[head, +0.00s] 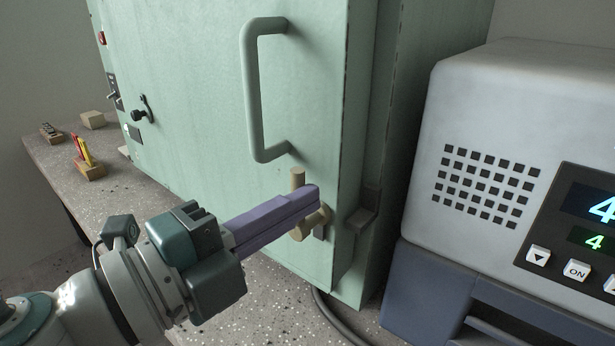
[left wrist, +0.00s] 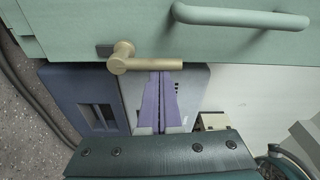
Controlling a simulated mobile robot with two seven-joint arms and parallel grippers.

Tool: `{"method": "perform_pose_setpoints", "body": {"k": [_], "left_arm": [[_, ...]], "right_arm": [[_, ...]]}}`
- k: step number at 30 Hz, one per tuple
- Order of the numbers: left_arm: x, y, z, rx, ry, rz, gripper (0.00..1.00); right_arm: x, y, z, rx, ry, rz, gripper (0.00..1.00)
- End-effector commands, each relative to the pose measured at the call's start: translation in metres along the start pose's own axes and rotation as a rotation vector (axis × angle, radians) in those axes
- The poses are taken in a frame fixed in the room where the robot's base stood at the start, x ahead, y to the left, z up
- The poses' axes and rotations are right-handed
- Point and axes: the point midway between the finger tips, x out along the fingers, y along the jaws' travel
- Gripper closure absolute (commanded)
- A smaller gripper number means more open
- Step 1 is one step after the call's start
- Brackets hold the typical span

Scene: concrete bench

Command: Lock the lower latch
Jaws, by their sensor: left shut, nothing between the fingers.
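The lower latch is a tan lever (head: 298,179) on the pale green cabinet door (head: 200,110), low near its right edge. Its bar points upward from a round pivot; the middle is hidden behind my fingers in the head view. In the left wrist view the lever (left wrist: 150,65) shows whole, with its pivot at the left end. My left gripper (head: 312,194) has purple fingers pressed together, with nothing between them. In the left wrist view the fingertips (left wrist: 161,74) end right at the bar; I cannot tell whether they touch it. My right gripper is not in view.
A green door handle (head: 252,95) stands out above the latch. A bracket (head: 364,215) sits on the cabinet frame, right of the door edge. A grey device with a lit display (head: 480,130) stands close on the right. Small items and a block (head: 92,120) lie far left on the bench.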

Motion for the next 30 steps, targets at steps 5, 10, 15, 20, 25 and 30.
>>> {"method": "perform_pose_setpoints", "body": {"k": [5, 10, 15, 20, 25, 30], "left_arm": [[0.000, -0.001, 0.002, -0.036, 0.000, -0.005, 1.00], [-0.001, -0.002, 0.004, -0.077, -0.001, -0.010, 1.00], [-0.001, -0.003, 0.008, -0.152, -0.002, -0.021, 1.00], [-0.002, -0.004, 0.015, -0.267, -0.003, -0.037, 1.00], [-0.003, -0.004, 0.023, -0.425, -0.002, -0.060, 1.00], [-0.004, -0.002, 0.031, -0.586, -0.002, -0.082, 1.00]], "right_arm": [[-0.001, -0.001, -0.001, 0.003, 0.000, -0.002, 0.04], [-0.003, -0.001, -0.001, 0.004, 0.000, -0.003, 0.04], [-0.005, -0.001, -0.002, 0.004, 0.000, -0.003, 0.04], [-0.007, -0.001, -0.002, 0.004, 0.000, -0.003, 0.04], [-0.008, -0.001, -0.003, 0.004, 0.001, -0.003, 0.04], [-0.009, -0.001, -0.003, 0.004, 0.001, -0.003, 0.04]]}}
